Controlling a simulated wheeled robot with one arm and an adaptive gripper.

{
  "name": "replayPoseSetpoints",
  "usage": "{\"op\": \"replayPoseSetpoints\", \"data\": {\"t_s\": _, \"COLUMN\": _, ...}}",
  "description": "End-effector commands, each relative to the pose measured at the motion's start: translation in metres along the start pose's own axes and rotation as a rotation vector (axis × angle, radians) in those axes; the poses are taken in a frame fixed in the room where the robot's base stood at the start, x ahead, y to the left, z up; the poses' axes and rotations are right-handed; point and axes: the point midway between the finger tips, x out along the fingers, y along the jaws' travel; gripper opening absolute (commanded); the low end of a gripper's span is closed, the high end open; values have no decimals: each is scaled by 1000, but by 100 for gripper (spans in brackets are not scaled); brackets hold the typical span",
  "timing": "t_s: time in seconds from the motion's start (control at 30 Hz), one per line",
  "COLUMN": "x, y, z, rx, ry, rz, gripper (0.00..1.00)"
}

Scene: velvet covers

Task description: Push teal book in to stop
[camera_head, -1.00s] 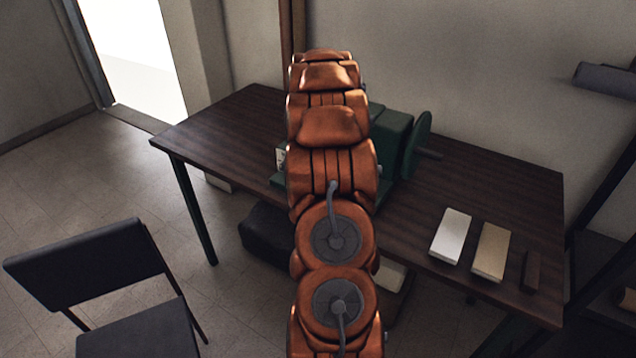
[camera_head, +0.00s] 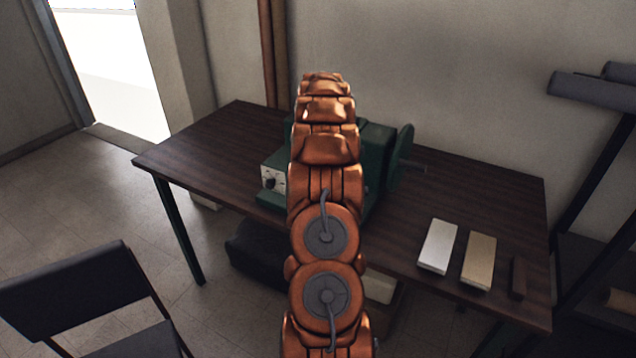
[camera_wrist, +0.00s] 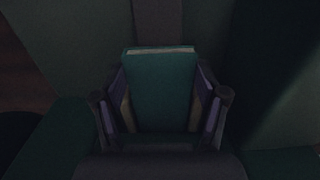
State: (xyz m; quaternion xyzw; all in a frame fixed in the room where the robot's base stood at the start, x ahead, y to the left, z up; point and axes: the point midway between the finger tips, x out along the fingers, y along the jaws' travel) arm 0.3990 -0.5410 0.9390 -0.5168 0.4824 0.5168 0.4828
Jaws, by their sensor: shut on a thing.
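The teal book (camera_wrist: 160,92) stands upright in the middle of the wrist view, with its pale page edge at the top. My gripper (camera_wrist: 162,108) has one finger on each side of it and is shut on it. The green machine (camera_head: 378,150) stands on the table, and its green surfaces surround the book in the wrist view. A grey upright part is right behind the book's top edge. In the head view my arm hides the gripper and the book. I cannot tell whether the book touches a stop.
The dark wooden table (camera_head: 470,190) carries a white block (camera_head: 437,246), a tan block (camera_head: 479,260) and a small dark brown block (camera_head: 518,277) at the right. A black chair (camera_head: 75,295) stands at the lower left. The table's left end is clear.

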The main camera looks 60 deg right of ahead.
Motion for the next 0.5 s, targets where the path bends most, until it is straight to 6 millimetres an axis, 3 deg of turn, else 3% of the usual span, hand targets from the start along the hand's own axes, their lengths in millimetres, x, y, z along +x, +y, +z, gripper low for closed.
{"op": "replayPoseSetpoints", "data": {"t_s": 0.5, "x": -2, "y": 1, "z": -13, "rx": 1, "ry": 11, "rz": -2, "gripper": 32}}
